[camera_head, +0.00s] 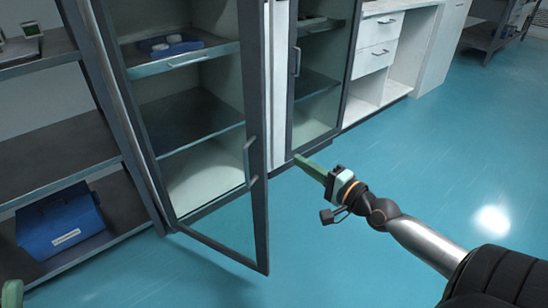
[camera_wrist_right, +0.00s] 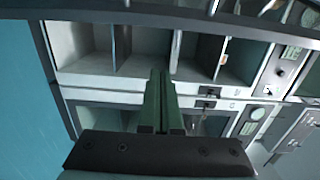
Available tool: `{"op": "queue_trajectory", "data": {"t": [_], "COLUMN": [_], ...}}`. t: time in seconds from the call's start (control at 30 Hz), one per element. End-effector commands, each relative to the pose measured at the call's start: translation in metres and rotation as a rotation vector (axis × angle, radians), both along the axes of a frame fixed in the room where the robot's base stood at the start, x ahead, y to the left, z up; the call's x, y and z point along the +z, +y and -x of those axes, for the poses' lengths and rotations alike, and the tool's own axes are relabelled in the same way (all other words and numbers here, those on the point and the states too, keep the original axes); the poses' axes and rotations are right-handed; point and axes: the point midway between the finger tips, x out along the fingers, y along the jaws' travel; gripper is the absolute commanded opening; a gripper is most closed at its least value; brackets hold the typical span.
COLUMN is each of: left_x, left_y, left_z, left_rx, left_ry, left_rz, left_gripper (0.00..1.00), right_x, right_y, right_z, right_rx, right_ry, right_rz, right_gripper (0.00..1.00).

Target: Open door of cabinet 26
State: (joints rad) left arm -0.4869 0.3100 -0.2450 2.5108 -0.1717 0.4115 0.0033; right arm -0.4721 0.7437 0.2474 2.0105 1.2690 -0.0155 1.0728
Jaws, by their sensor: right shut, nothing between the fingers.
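A tall cabinet (camera_head: 205,192) with shelves stands left of centre in the head view. Its glass door (camera_head: 215,215) has a dark frame and stands partly open, its handle side (camera_head: 259,225) swung out over the floor. The bar handle (camera_head: 249,160) is on that side. No number 26 is readable. My right gripper (camera_head: 308,167) is to the right of the door, apart from the handle, its green fingers shut and empty. The fingers also show together in the wrist view (camera_wrist_right: 160,100). Only a green bit of my left gripper (camera_head: 12,292) shows at the lower left corner.
A second glass-door cabinet (camera_head: 318,85) stands to the right, then white drawers (camera_head: 377,58). An open dark shelf rack (camera_head: 60,150) with a blue box (camera_head: 62,230) is at left. The blue floor (camera_head: 400,150) at right is clear.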

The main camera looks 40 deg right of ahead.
Motion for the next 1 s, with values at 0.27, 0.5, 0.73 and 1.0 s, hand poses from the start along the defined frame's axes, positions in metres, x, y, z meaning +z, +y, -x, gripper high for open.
{"op": "queue_trajectory", "data": {"t": [0.27, 0.5, 0.73, 1.0], "left_x": [0.003, 0.002, 0.01, 0.012], "left_y": [0.0, 0.0, 0.0, 0.001], "left_z": [0.0, 0.0, 0.0, 0.0], "left_rx": [0.005, 0.005, 0.008, 0.013], "left_ry": [-0.002, -0.002, -0.005, -0.012], "left_rz": [-0.003, -0.003, -0.008, -0.008], "left_gripper": [0.5, 0.5, 0.5, 0.5], "right_x": [0.001, 0.0, 0.001, 0.0], "right_y": [0.004, 0.009, 0.029, 0.044], "right_z": [-0.034, -0.066, -0.063, -0.055], "right_rx": [-0.003, -0.001, -0.001, -0.001], "right_ry": [-0.005, -0.004, 0.001, 0.0], "right_rz": [-0.001, -0.001, -0.004, -0.001], "right_gripper": [0.0, 0.0, 0.0, 0.0]}}
